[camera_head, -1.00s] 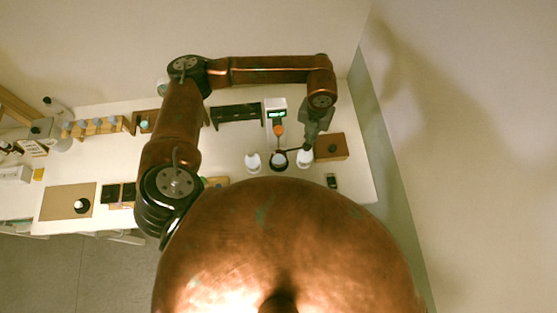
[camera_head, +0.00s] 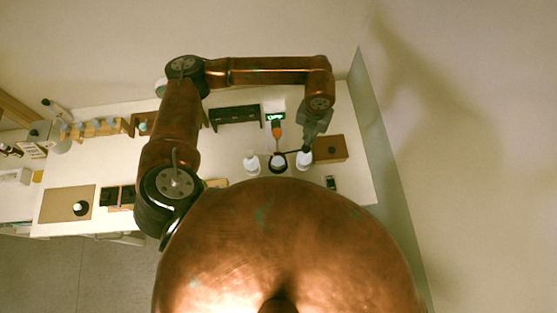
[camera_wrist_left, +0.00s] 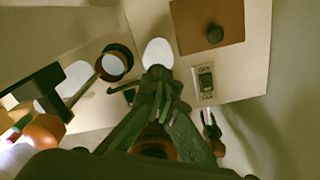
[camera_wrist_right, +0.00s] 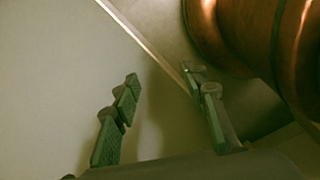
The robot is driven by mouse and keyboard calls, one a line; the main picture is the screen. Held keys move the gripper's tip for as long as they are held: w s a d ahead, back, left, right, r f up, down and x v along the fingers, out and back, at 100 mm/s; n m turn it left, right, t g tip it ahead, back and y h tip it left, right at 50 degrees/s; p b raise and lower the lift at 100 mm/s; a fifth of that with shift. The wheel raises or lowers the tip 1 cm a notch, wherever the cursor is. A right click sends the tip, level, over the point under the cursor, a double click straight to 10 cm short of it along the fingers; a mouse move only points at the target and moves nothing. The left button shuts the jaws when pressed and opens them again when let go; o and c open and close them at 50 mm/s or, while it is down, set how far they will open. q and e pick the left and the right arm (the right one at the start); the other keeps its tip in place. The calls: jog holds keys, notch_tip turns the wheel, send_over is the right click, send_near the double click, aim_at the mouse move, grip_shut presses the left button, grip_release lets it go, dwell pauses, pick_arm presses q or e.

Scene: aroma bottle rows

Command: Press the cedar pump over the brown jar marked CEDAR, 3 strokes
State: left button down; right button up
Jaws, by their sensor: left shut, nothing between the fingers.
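A jar with a dark rim and pale top (camera_head: 278,162) stands between two white bottles, the left bottle (camera_head: 252,164) and the right bottle (camera_head: 303,160). My left gripper (camera_head: 306,150) is shut and empty, pointing down at the right bottle. In the left wrist view its fingertips (camera_wrist_left: 159,76) meet at the edge of that white bottle (camera_wrist_left: 158,52), with the jar (camera_wrist_left: 115,64) to the left. Contact cannot be told. A thin dark bar runs between the jar and the gripper. No CEDAR label is legible. My right gripper (camera_wrist_right: 160,85) is open and empty, away from the bottles.
A brown box with a dark knob (camera_head: 330,149) is close right of the bottles. A small dark device (camera_head: 331,182) lies in front. An orange-topped item (camera_head: 277,132) and a green display (camera_head: 275,117) are behind the jar. A dark rack (camera_head: 235,116) stands further left.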

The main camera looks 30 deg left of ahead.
aim_at(306, 148)
pick_arm(q)
jog(key=shift+s, duration=0.65)
pick_arm(e)
jog(key=w, duration=0.5)
pick_arm(q)
jog(key=shift+w+f+b, duration=0.25)
jog(key=shift+f+b, duration=0.4)
jog(key=shift+b, duration=0.05)
jog(key=shift+s+f, duration=0.2)
jog(key=shift+s, duration=0.1)
jog(key=shift+w+f+b, duration=0.15)
jog(key=shift+f+b, duration=0.3)
jog(key=shift+b, duration=0.15)
jog(key=shift+f, duration=0.25)
jog(key=shift+r, duration=0.5)
jog(key=shift+r+p, duration=0.55)
jog(key=shift+r, duration=0.5)
pick_arm(e)
jog(key=s, duration=0.1)
jog(key=s+f, duration=0.1)
jog(key=s, duration=0.2)
jog(key=shift+s+a+f, duration=0.1)
jog(key=shift+s+f, duration=0.15)
jog(key=shift+f, duration=0.05)
pick_arm(q)
jog(key=shift+f, duration=0.1)
pick_arm(e)
jog(key=shift+f, duration=0.1)
